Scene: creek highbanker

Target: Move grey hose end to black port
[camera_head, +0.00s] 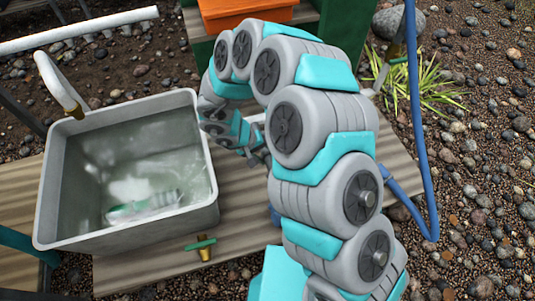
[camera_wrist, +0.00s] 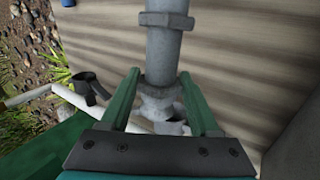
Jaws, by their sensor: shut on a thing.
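My gripper (camera_wrist: 160,76) shows in the wrist view with its two green fingers on either side of a grey pipe-like piece, which looks like the grey hose end (camera_wrist: 163,55). It has a hex collar near the top of the picture and a wider fitting between the fingers. A black ring-shaped piece (camera_wrist: 86,86), possibly the black port, is left of the fingers, apart from the held piece, beside a white pipe. In the head view my gripper (camera_head: 252,152) is low over the planks, right of the grey basin, largely hidden by my arm; the held piece cannot be made out there.
The grey basin (camera_head: 48,205) holds water and stands on the wooden planks (camera_head: 150,270). A brass valve with a green handle (camera_head: 203,248) is in front. A blue hose (camera_head: 418,130) runs down the right. An orange box (camera_head: 245,14) is at the back. Gravel surrounds the planks.

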